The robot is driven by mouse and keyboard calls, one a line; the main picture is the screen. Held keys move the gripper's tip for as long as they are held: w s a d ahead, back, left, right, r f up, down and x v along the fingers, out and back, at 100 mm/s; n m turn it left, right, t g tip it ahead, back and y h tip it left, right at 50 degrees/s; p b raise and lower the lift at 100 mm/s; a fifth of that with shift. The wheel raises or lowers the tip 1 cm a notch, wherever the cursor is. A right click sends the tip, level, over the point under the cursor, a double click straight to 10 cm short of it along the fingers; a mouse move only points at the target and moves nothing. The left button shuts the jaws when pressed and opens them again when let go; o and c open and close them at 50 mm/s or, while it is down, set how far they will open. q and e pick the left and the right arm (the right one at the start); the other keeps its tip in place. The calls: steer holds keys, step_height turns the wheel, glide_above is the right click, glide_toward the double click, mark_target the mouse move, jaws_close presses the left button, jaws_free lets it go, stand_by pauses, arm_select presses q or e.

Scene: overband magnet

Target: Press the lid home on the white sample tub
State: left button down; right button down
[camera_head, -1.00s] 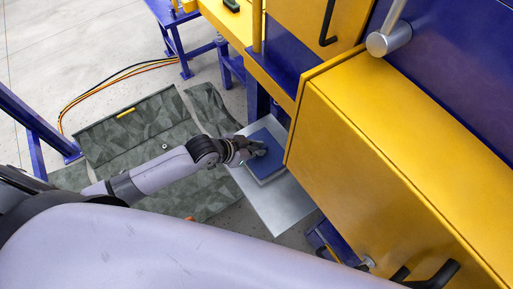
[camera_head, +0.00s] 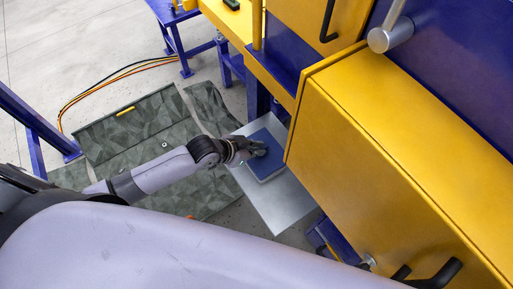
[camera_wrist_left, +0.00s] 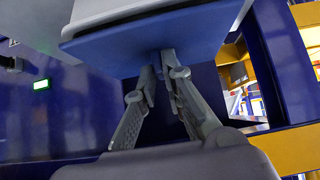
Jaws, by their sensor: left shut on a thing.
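The white sample tub (camera_wrist_left: 105,10) stands on a grey metal shelf (camera_head: 285,212) and shows mostly as a pale body behind its lid. The flat blue lid (camera_head: 268,163) lies over the tub's top; it also shows in the left wrist view (camera_wrist_left: 205,35). My left gripper (camera_head: 258,150) is at the lid's upper face, its fingers together. In the left wrist view the fingertips (camera_wrist_left: 166,62) meet at the middle of the lid, and what they grip is mostly hidden. I cannot tell whether a gap is left between lid and rim. My right gripper is not in view.
A large yellow housing (camera_head: 385,165) stands close to the right of the shelf. Blue frame legs (camera_head: 180,50) and cables (camera_head: 105,80) are at the back left. Grey-green mats (camera_head: 140,130) lie on the floor under my left arm.

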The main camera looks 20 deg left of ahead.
arm_select(q)
steer(key=shift+f, duration=0.4)
steer(key=c, duration=1.6)
jaws_free()
steer(key=shift+r, duration=0.1)
steer(key=shift+s+a+r, duration=0.15)
steer(key=shift+a+r, duration=0.05)
steer(key=v, duration=1.1)
steer(key=shift+r, duration=0.15)
steer(key=shift+s, duration=0.1)
